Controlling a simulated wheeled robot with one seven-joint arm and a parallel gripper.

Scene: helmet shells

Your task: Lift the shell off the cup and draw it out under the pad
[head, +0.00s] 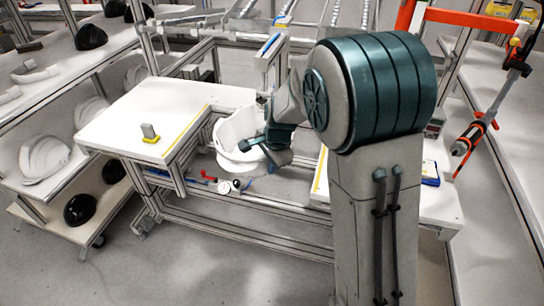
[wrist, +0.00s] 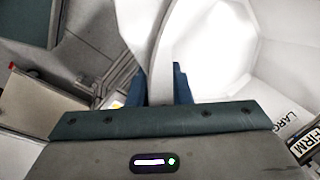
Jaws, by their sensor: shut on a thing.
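The white shell (head: 232,127) sits in the gap between the two bench parts, at the middle of the head view. My gripper (head: 254,144) is at its right side, with the arm reaching in from the right. In the wrist view the shell's wall (wrist: 160,45) passes between the blue fingers, and my gripper (wrist: 158,88) is shut on it. The bright inside of the shell shows to the right there. The cup is hidden or cannot be told apart from the white shape under the shell. I cannot make out the pad.
A white bench (head: 140,112) with a yellow edge strip and a small grey block (head: 149,131) lies to the left. Small red, blue and white items lie on a rail (head: 215,186) below the shell.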

